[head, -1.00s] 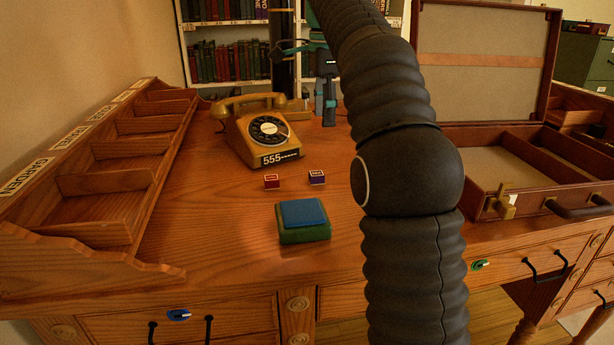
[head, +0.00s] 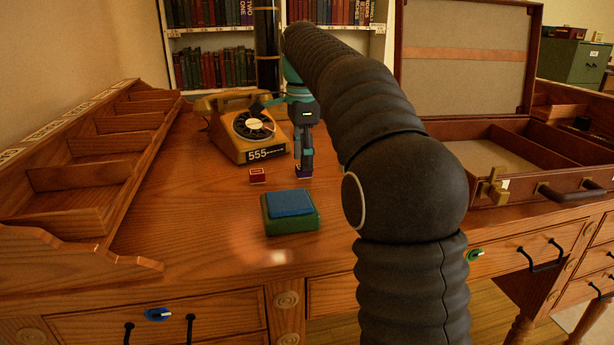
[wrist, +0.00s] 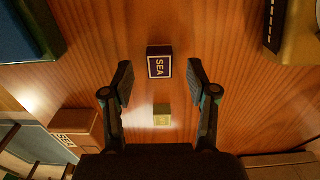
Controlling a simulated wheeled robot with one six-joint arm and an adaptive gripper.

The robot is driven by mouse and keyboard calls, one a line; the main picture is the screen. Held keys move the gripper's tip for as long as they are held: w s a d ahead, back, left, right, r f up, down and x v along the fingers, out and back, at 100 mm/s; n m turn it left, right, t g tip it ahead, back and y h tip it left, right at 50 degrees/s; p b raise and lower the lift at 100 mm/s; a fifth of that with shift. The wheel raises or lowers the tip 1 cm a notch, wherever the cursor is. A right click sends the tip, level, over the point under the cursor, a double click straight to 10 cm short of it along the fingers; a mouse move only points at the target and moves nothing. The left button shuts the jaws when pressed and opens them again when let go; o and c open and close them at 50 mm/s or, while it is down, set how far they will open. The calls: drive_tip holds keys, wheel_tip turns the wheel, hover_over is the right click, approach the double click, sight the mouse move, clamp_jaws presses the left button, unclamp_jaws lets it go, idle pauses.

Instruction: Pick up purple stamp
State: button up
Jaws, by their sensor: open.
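The purple stamp (wrist: 159,62) is a small block with a dark purple top lettered SEA. It sits on the desk, just beyond and between my fingertips in the wrist view. In the head view the purple stamp (head: 298,176) is mostly hidden by my gripper (head: 304,168), which points down over it. In the wrist view my gripper (wrist: 160,88) is open, its two fingers spread wider than the stamp, with nothing between the pads.
A red stamp (head: 257,175) stands left of my gripper. A blue-topped green pad (head: 290,222) lies nearer the front, and an orange telephone (head: 240,145) stands behind. A small yellowish block (wrist: 162,115) shows between the fingers. An open case (head: 450,190) is right.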

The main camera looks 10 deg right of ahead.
wheel_tip(320, 180, down, 2)
drive_tip(key=c, duration=0.9)
